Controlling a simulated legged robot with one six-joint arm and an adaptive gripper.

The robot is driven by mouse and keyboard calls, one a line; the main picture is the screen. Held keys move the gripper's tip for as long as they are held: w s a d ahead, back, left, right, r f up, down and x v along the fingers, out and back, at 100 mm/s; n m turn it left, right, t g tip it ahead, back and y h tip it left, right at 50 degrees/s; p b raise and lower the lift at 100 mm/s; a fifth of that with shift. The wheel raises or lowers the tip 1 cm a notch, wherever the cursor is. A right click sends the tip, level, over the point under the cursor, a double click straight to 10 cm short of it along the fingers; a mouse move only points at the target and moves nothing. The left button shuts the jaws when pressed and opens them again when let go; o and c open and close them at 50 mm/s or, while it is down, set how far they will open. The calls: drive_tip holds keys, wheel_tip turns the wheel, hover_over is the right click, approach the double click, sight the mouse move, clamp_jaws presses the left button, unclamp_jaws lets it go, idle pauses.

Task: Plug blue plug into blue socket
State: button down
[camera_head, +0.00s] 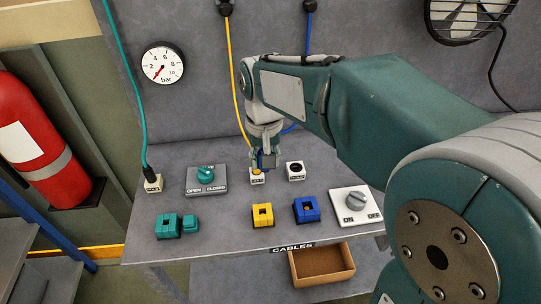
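My gripper (264,160) points down over the back middle of the grey table. A small blue piece, which I take as the blue plug (267,161), shows between its fingers, mostly hidden by them. The gripper appears shut on it. It is just above and behind a small white box (257,178) with a yellow top; I cannot tell if they touch. The blue socket (306,210) is a blue block with a dark square opening, standing farther front and right, apart from the gripper. A blue cable (309,35) hangs at the back and passes behind my arm towards the gripper.
A white box with a black hole (295,171) stands right of the gripper. A yellow block (262,216), teal pieces (167,226), a teal-knob panel (206,181) and a white ON/OFF switch (355,206) are around. A yellow cable (232,70) hangs behind.

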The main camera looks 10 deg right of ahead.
drive_tip(key=w+d+f, duration=0.7)
drive_tip(key=w+d, duration=0.2)
drive_tip(key=shift+f, duration=0.2)
idle(3.3)
drive_tip(key=shift+d, duration=0.1)
approach(308, 200)
drive_tip(key=s, duration=0.2)
drive_tip(key=shift+w+a+f, duration=0.15)
drive_tip(key=shift+a+f, duration=0.05)
drive_tip(key=shift+f, duration=1.45)
drive_tip(key=shift+w+a+f, duration=0.1)
drive_tip(key=shift+a+f, duration=0.05)
drive_tip(key=shift+f, duration=1.45)
drive_tip(key=shift+f, duration=0.45)
